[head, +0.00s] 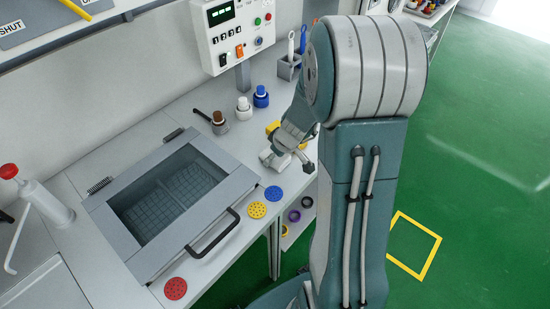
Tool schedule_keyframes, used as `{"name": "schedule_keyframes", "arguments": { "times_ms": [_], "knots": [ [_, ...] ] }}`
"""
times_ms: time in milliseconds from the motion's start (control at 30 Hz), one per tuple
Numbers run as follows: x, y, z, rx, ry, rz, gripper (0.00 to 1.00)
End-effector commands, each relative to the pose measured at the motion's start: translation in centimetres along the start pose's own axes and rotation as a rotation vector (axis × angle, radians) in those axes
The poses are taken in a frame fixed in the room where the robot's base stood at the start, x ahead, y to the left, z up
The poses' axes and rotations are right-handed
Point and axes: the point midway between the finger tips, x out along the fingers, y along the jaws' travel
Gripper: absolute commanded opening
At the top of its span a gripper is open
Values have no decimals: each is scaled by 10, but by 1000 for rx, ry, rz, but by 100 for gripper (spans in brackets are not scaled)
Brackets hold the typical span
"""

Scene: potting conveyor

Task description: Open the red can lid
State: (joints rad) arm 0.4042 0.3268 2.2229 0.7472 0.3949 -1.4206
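A round red perforated disc (175,288) lies flat at the front edge of the bench, near the front corner of a grey-framed box. No can with a red lid is plainly visible. My gripper (287,158) is over the right part of the bench, far from the red disc. It is partly hidden by my arm, and its fingers are too small to read. A yellow item (272,127) and a whitish block show beside it; I cannot tell if it touches them.
The grey-framed box (232,187) has a clear, closed-looking top and a black handle (213,236). Yellow (256,210) and blue (273,193) discs lie to its right. Small bottles (261,97) stand behind, below a control panel (228,42).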

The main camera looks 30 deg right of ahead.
Motion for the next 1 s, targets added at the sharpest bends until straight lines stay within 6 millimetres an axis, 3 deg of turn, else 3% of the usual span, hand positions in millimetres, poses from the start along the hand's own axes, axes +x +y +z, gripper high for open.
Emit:
{"name": "schedule_keyframes", "arguments": {
  "times_ms": [133, 167, 467, 667, 1000],
  "knots": [
    [0, 0, 1, 1, -1, -1, 42],
    [0, 0, 1, 1, -1, -1, 35],
    [-5, 0, -2, 0, 1, -1, 35],
    [-34, -1, -13, -2, 3, 3, 35],
    [-97, -42, -8, -3, 4, 3, 35]
  ]
}}
